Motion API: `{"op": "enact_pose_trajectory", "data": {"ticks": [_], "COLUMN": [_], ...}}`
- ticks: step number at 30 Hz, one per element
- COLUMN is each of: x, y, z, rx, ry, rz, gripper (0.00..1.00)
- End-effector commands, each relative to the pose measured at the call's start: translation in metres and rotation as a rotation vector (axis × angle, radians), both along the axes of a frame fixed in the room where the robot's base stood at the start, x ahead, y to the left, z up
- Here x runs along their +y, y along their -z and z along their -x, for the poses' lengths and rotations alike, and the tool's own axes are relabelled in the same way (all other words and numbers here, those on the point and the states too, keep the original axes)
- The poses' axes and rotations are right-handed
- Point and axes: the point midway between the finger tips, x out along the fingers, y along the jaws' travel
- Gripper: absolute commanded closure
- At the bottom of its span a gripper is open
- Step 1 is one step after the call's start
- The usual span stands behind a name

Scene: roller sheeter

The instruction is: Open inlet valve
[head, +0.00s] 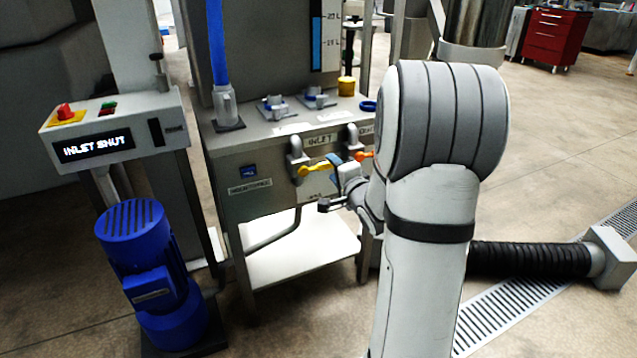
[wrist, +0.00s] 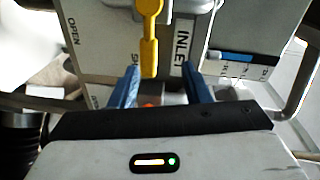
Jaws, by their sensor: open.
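The inlet valve's yellow lever (head: 315,170) sticks out sideways on the front of the grey cabinet, below the INLET label (head: 320,139). In the wrist view the yellow lever (wrist: 149,45) comes down from the top, with its end between my blue fingertips in the picture. My gripper (head: 336,162) is at the lever's right end; in the wrist view my gripper (wrist: 160,88) is open, with a gap on each side of the lever. I cannot tell whether either finger touches it. The display (head: 94,146) reads INLET SHUT. OPEN lettering (wrist: 71,32) shows left of the lever.
An orange handle (head: 364,155) sits just right of the gripper, partly hidden by my arm. A control box with a red button (head: 65,111) and a blue motor (head: 140,262) stand at the left. A black hose (head: 530,258) lies at the right.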

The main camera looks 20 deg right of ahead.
Motion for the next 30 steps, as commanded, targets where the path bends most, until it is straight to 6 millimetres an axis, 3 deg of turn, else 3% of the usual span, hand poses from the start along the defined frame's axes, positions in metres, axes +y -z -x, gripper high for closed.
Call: {"op": "enact_pose_trajectory", "data": {"ticks": [1,4,8,21,30], "x": [-0.005,-0.007,-0.008,-0.006,-0.006], "y": [0.018,0.024,0.025,0.024,0.022], "z": [-0.001,-0.001,-0.007,-0.07,-0.079], "rx": [-0.03,-0.074,-0.098,-0.099,-0.098], "ry": [-0.009,-0.029,-0.041,-0.041,-0.038], "rz": [-0.048,-0.116,-0.149,-0.15,-0.151], "gripper": [0.57,0.57,0.57,0.57,0.57]}}
